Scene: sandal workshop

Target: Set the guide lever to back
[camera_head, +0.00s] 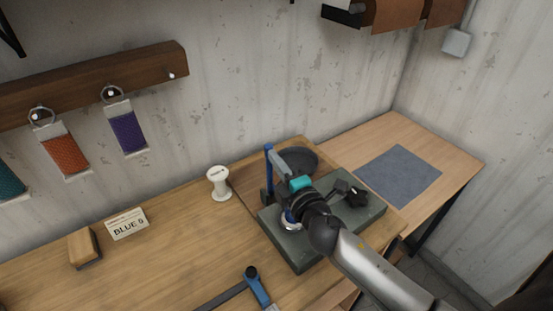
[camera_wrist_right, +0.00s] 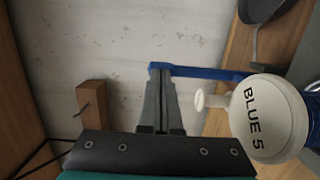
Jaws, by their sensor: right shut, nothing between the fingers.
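A blue upright bar (camera_head: 268,168), which looks like the guide lever, stands at the back left of the dark machine base (camera_head: 303,252). My right gripper (camera_head: 278,153) has its grey fingers shut and empty, with the tips close beside the top of the bar. In the right wrist view the bar (camera_wrist_right: 208,72) runs across just past the fingertips (camera_wrist_right: 160,78); whether they touch cannot be told. A white spool marked BLUE 5 (camera_wrist_right: 262,120) shows to the right of the fingers there. My right wrist hides much of the machine in the head view. My left gripper is out of view.
A white spool (camera_head: 219,184) stands left of the machine, with a BLUE 5 card (camera_head: 127,223) and wooden block (camera_head: 84,248) farther left. A blue handle (camera_head: 258,288) is at the front. A grey mat (camera_head: 399,175) lies right. A round dark dish (camera_head: 297,160) is behind.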

